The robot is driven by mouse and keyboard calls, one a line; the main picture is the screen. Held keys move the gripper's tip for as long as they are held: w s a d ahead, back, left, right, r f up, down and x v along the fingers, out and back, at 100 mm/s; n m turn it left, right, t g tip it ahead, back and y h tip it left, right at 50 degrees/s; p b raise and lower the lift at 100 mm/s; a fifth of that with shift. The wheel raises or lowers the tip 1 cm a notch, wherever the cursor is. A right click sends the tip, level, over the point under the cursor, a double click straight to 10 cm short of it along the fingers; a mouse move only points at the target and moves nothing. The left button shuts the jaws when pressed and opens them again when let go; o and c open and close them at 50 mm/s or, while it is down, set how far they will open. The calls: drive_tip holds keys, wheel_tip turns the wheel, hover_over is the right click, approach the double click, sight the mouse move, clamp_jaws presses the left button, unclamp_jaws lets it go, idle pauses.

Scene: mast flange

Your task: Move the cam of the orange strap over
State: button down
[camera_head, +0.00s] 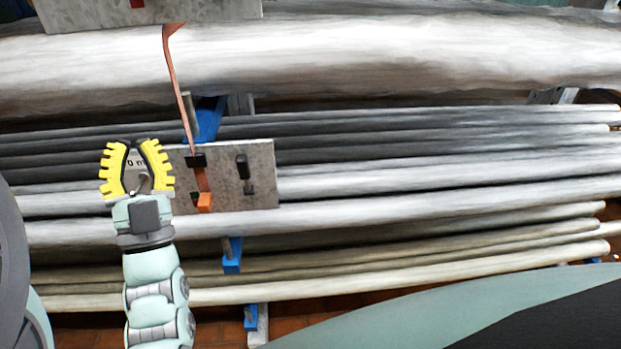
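The orange strap (178,85) runs down from the upper metal plate, across the large pipe, to a lower grey metal plate (222,165). It passes at a black cam (195,160) on the lower plate, and an orange end (204,202) hangs below it. A second black cam-like fitting (242,168) sits to the right on the same plate, with no strap visible on it.
A large silvery pipe (380,52) lies across the top, with several thinner pipes (430,180) stacked below. An upper metal plate (215,10) is at the top left. Blue rack supports (232,255) show between pipes. The space right of the lower plate is free of fittings.

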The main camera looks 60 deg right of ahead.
wheel_tip(320, 180, down, 5)
drive_tip(key=s+d+m+g+h+b, duration=0.25)
drive_tip(key=m+g+h+b, duration=0.25)
drive_tip(key=m+g+h, duration=0.5)
drive_tip(key=m+g+y+b, duration=0.8)
drive_tip(key=m+g+b, duration=0.45)
drive_tip(key=m, duration=0.45)
approach(245, 173)
drive_tip(key=s+a+f, duration=0.2)
drive_tip(key=s+a, duration=0.2)
drive_tip(key=a, duration=0.1)
drive_tip(key=w+p+x, duration=0.2)
drive_tip(key=p+x, duration=0.2)
drive_tip(key=x, duration=0.9)
drive_tip(key=shift+w+r, duration=0.15)
drive_tip(key=shift+w, duration=0.25)
drive_tip(key=shift+g, duration=0.25)
drive_tip(key=shift+w+d+r+b, duration=0.4)
drive_tip(key=shift+w+d+b, duration=0.3)
drive_tip(key=shift+b, duration=0.25)
drive_tip(key=shift+d+r, duration=0.1)
drive_tip(key=shift+r, duration=0.1)
